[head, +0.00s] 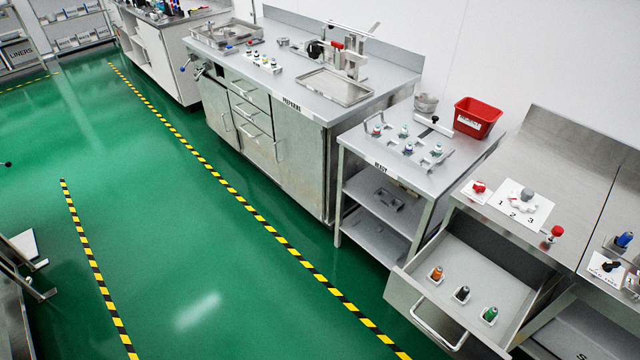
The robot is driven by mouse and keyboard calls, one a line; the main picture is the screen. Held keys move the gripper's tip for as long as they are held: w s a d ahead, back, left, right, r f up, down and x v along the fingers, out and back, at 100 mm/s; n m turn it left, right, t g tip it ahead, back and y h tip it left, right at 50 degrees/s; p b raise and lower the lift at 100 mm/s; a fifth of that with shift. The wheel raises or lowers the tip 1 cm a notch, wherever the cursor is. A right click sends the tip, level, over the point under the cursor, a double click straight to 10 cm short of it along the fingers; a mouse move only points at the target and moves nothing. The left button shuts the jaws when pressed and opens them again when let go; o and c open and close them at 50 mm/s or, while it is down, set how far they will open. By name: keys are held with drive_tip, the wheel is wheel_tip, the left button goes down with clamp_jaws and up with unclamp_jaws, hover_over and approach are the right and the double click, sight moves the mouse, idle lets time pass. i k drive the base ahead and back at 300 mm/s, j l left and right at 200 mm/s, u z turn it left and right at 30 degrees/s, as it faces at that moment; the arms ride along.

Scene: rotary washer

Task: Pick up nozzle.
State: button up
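No part is clearly marked as the nozzle, and I cannot tell which one is meant. An open drawer (408,293) at the lower right holds three small upright parts: an orange one (437,273), a black one (462,293) and a green one (489,315). Several small grey-and-white parts (404,132) stand in holders on the READY table (384,152). A blue-topped part (623,240) stands at the right edge. My gripper is not in view.
A numbered white card (520,207) lies on the right bench. The PREFORMS bench (316,112) stands behind. Green floor (190,240) with striped tape is open at left.

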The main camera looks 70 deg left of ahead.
sight(492, 312)
drive_tip(key=u, duration=5.4)
drive_tip(key=z, duration=4.2)
drive_tip(key=i+j+z, duration=0.25)
drive_tip(key=i, duration=0.2)
